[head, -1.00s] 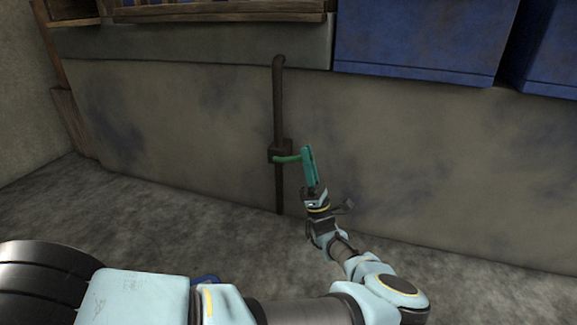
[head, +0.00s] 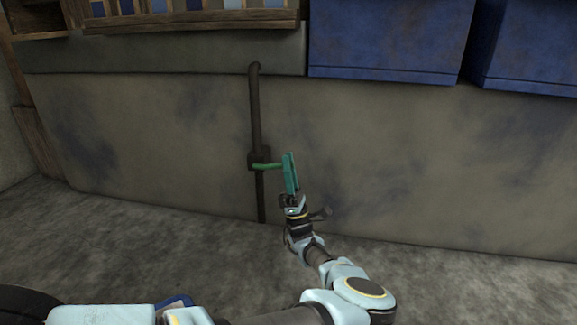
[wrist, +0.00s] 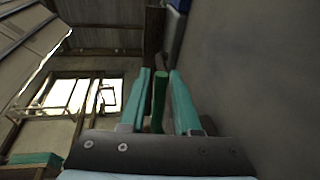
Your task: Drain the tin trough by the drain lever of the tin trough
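The drain lever (head: 267,166) is a short green bar that points right from a dark valve block (head: 257,160) on a dark upright pipe. The pipe's top end meets the grey trough (head: 160,55) along the wall top; I cannot see inside the trough. My gripper (head: 289,158) has teal fingers and is at the lever's free end. In the wrist view, the lever (wrist: 159,95) lies between the two fingers (wrist: 158,92), with a narrow gap on either side. The gripper looks open around the lever, though contact at the fingertips is hard to judge.
Blue bins (head: 385,40) stand at the upper right above the stained wall (head: 420,160). A wooden rack (head: 185,15) is above the trough. The wall runs close beside my gripper in the wrist view. The grey floor (head: 120,235) before the wall is clear.

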